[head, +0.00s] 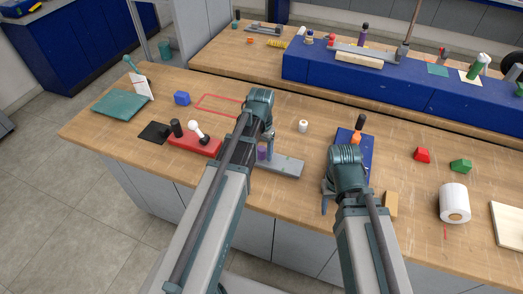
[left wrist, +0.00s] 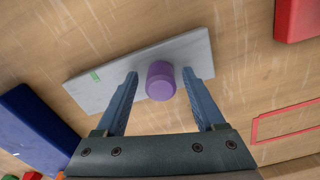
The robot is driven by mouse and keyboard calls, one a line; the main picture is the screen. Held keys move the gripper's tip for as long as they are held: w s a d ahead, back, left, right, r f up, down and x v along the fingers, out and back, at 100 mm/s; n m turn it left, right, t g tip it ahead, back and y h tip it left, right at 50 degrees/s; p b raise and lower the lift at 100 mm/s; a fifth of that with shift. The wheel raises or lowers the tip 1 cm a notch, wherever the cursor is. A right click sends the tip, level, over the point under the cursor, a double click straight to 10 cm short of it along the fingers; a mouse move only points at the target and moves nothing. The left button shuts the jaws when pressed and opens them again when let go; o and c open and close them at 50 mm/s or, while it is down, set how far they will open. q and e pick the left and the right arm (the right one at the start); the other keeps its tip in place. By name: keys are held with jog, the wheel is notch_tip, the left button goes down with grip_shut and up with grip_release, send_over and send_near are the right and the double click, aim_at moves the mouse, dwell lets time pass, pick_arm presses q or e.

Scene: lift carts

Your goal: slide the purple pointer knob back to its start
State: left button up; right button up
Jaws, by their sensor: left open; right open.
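The purple pointer knob (head: 262,152) stands on a long grey slide base (head: 287,167) on the wooden bench. In the left wrist view the knob (left wrist: 160,82) is round and stands between my left gripper's two fingers (left wrist: 160,76), with a small gap on each side. The grey base (left wrist: 195,52) runs slantwise under the fingers, with a green mark (left wrist: 95,76) near its left end. My left gripper (head: 267,145) is open around the knob, partly hidden by its arm in the head view. My right gripper (head: 327,204) is open and apart from the knob, near the bench's front edge.
A red base (head: 194,143) with black and white handles stands left of the slide. A blue board (head: 355,143) with an orange-topped part stands right.

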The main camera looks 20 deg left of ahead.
aim_at(261, 149)
pick_arm(q)
notch_tip(261, 149, up, 14)
jog(key=p, duration=1.3)
jog(key=shift+p, duration=0.4)
pick_arm(e)
notch_tip(261, 149, up, 14)
pick_arm(q)
jog(key=shift+f, duration=0.1)
pick_arm(e)
jog(key=shift+f, duration=0.15)
